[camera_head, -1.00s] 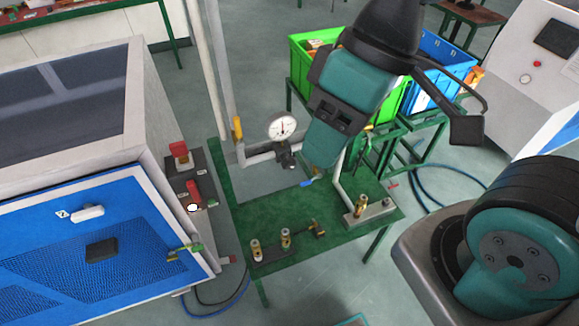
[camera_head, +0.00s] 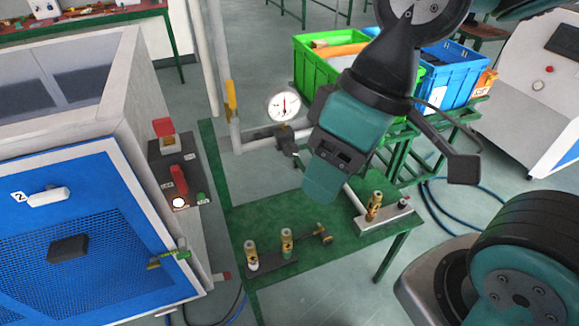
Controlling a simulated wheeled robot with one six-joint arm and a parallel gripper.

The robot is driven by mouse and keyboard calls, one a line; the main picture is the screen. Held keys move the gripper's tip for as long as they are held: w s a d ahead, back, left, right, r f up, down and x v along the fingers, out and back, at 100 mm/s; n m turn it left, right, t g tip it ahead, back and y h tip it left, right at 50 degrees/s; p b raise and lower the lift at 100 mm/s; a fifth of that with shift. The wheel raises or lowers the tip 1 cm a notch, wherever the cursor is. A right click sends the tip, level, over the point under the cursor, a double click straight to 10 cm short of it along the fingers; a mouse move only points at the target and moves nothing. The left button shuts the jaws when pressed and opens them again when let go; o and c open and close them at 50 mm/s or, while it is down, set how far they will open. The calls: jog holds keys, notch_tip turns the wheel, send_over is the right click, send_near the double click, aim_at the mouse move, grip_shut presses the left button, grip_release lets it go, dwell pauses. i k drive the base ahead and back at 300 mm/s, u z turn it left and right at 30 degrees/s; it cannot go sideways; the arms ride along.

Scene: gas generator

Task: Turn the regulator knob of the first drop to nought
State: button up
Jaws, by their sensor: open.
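A round white pressure gauge (camera_head: 283,104) stands on the pipework at the back of the green bench. Its needle points about straight up; I cannot read the figures. Below it is a small dark regulator body with its knob (camera_head: 288,143), just left of my gripper; its setting is too small to tell. My gripper (camera_head: 322,188) is teal and hangs from the upper right, tilted down over the bench's middle. It is open and I see nothing held in it. It hides part of the pipe behind it. I cannot tell if another regulator is hidden there.
A yellow valve handle (camera_head: 231,95) stands on the pipe left of the gauge. Brass fittings (camera_head: 286,243) stand on the front of the green bench (camera_head: 345,235), another (camera_head: 373,205) at its right. A blue-fronted cabinet (camera_head: 90,235) is at left, green (camera_head: 312,65) and blue crates (camera_head: 452,75) behind.

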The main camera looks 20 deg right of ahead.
aim_at(291, 150)
jog(key=k, duration=1.15)
jog(key=u, duration=1)
jog(key=i, duration=1.3)
jog(key=z, duration=0.55)
